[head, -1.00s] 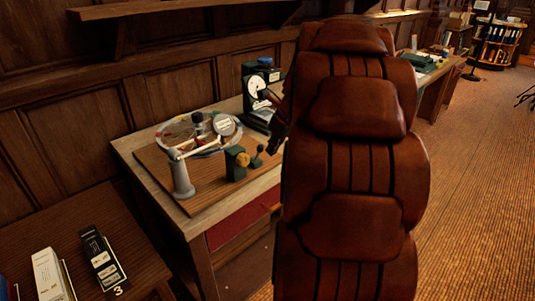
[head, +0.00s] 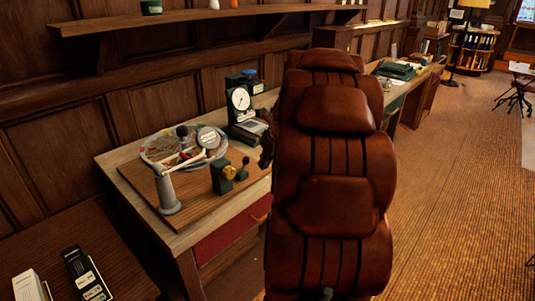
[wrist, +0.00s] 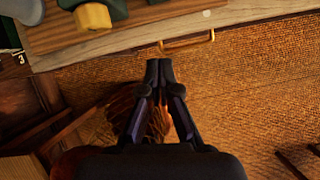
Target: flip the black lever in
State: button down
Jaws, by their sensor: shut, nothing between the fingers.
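A green block with a yellow knob (head: 228,172) stands on the wooden board on the desk. In the wrist view the green block's yellow knob (wrist: 92,16) shows at the top left; I cannot make out the black lever there. My gripper (wrist: 158,66) is shut and empty, over the floor just off the desk's front edge, below the block's side in the picture. In the head view it is mostly hidden, and a dark part by the brown leather may belong to it.
A large brown padded leather form (head: 328,150) covers the middle of the head view. A grey post (head: 166,192), a round dish and a dial gauge (head: 240,98) stand on the desk. A brass drawer handle (wrist: 190,44) juts from the desk front.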

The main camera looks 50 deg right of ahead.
aim_at(244, 166)
jog(key=w+d+f+p, duration=0.1)
jog(key=w+f+p, duration=0.1)
jog(key=w, duration=0.4)
jog(key=shift+w+f, duration=0.15)
jog(key=shift+f, duration=0.7)
jog(key=shift+d, duration=0.1)
